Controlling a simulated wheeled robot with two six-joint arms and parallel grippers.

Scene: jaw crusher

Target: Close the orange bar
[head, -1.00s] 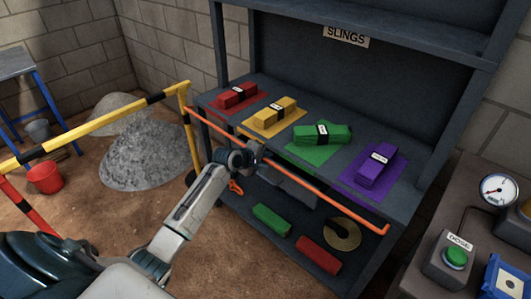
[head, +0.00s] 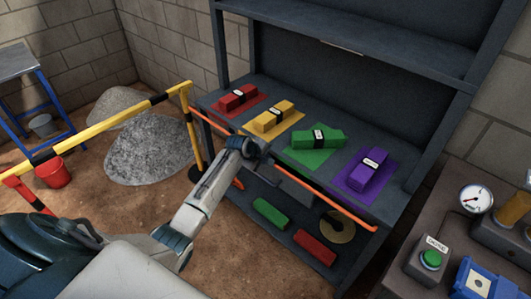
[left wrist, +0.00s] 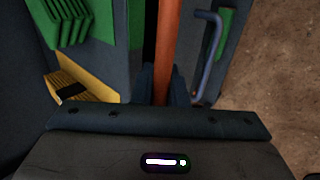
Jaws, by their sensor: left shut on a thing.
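The orange bar (head: 325,196) runs along the front of the dark sling shelf (head: 345,133) in the head view. In the left wrist view the bar (left wrist: 166,45) runs down between the fingers (left wrist: 164,84). My right gripper is not in view.
Red (head: 238,96), yellow (head: 276,116), green (head: 318,140) and purple (head: 369,170) slings lie on matching mats on the shelf. Yellow-black rails (head: 110,118) and gravel heaps (head: 150,150) are at left. A bench (head: 408,265) with a green button and gauge stands at right.

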